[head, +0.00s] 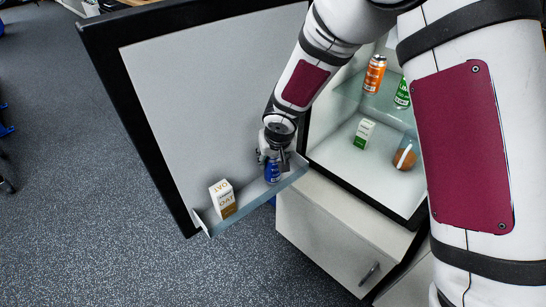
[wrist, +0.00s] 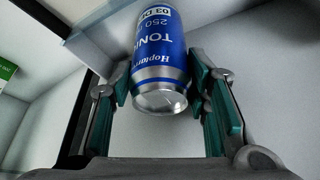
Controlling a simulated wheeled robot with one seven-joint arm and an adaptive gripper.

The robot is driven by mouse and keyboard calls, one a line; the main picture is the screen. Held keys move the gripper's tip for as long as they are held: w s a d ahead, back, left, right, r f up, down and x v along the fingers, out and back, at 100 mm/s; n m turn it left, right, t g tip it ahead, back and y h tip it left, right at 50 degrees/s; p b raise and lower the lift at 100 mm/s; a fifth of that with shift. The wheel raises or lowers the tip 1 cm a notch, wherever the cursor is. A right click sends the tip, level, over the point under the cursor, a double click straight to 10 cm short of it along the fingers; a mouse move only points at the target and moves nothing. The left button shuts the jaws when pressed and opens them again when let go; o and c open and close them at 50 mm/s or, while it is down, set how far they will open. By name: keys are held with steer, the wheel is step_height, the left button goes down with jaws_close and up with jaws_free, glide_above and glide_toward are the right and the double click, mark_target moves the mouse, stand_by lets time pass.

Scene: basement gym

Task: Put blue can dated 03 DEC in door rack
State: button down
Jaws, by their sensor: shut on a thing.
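The blue can (wrist: 160,55) reads "TONIC" and "250", with a date label starting "03" near the picture's top edge; the rest of the date is hard to read. My gripper (wrist: 162,85) is shut on the can, one finger on each side. In the head view my gripper (head: 273,150) holds the blue can (head: 272,174) at the right end of the door rack (head: 255,200). The can looks upright and low in the rack; I cannot tell whether its base touches the rack floor.
A white and brown carton (head: 222,198) stands in the rack's left part, with bare rack between it and the can. In the open fridge are an orange can (head: 375,74), a green can (head: 402,93), a green-white carton (head: 363,134) and a brown round item (head: 404,158).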

steer(key=shift+f, duration=0.1)
steer(key=c, duration=1.2)
jaws_free()
steer(key=shift+r, duration=0.35)
steer(key=p+v, duration=0.3)
steer(key=v, duration=0.8)
steer(key=shift+s+d+r+p, duration=0.1)
steer(key=shift+s+r+p, duration=0.05)
steer(key=shift+r+p, duration=0.15)
